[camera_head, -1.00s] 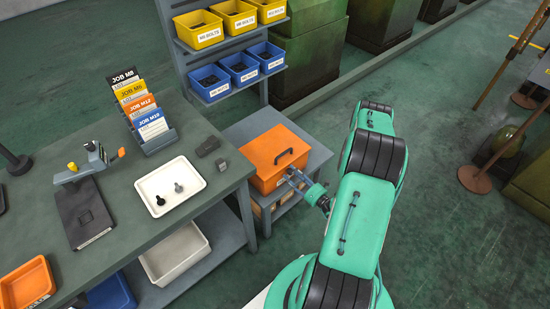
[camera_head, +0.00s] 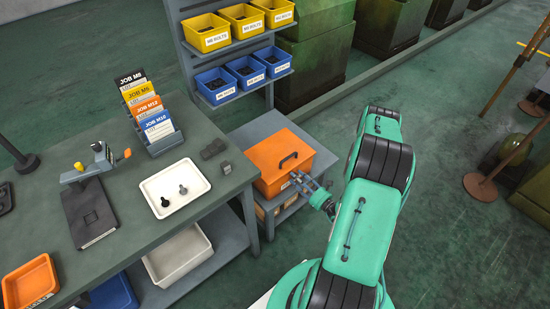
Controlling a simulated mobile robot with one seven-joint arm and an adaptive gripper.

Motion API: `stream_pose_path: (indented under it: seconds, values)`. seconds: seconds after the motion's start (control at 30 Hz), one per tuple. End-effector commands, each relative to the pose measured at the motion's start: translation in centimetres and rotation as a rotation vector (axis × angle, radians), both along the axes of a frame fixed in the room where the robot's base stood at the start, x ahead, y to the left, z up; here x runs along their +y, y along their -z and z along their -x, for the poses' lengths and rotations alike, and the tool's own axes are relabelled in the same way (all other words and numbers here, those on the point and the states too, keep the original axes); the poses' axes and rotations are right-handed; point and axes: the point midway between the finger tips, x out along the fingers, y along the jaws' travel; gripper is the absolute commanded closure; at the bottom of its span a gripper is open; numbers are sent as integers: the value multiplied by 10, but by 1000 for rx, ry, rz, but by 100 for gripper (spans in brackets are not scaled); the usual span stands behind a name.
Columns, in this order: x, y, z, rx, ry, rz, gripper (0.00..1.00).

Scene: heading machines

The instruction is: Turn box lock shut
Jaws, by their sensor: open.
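The fingertips are at or very near the box front. The lock itself is too small and too covered by my gripper to make out, so I cannot tell its position or whether I touch it.
The grey stand (camera_head: 248,130) has a lower shelf with boxes. The bench (camera_head: 135,212) at left holds a white tray (camera_head: 160,206) with two bolts, a card rack and a measuring device. A rack of yellow and blue bins (camera_head: 216,88) stands behind.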

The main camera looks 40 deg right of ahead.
Motion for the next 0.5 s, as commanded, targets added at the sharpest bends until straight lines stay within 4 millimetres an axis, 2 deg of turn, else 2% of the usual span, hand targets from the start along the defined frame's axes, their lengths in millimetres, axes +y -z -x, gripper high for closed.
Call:
stream_pose_path:
  seconds: [0.5]
  values:
    - [0,-1,0,0,-1,400,57]
